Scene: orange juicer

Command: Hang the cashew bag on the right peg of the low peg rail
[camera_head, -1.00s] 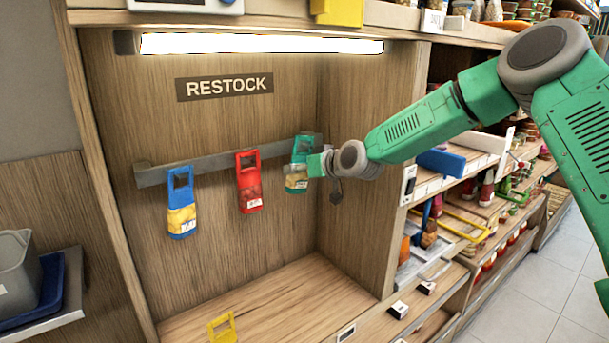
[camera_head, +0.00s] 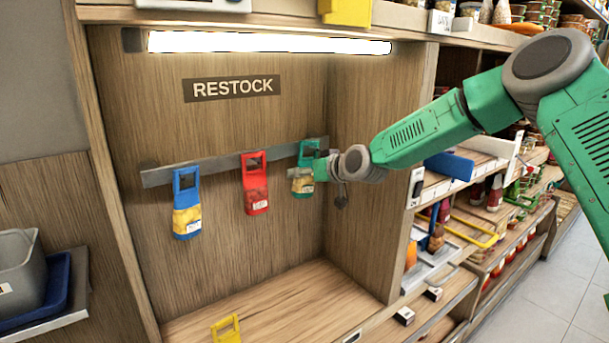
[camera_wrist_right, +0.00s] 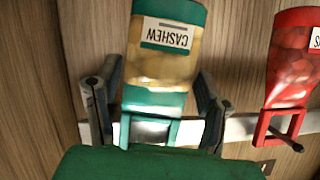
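The cashew bag (camera_head: 303,180) is green with a see-through front showing pale nuts, and it hangs upright at the right end of the low peg rail (camera_head: 220,164). In the right wrist view the cashew bag (camera_wrist_right: 165,60) appears upside down, its label readable as CASHEW and its handle at the rail (camera_wrist_right: 240,128). The peg itself is hidden behind my gripper. My right gripper (camera_head: 319,169) is at the bag's upper part. In the wrist view its fingers (camera_wrist_right: 160,85) stand apart on either side of the bag, with narrow gaps. My left gripper is not in view.
A red bag (camera_head: 256,185) hangs at mid-rail, left of the cashew bag, and a blue bag (camera_head: 187,205) hangs further left. A yellow handle (camera_head: 226,329) shows at the bottom. The side panel (camera_head: 372,220) stands close on the right. The bay floor (camera_head: 285,300) is mostly clear.

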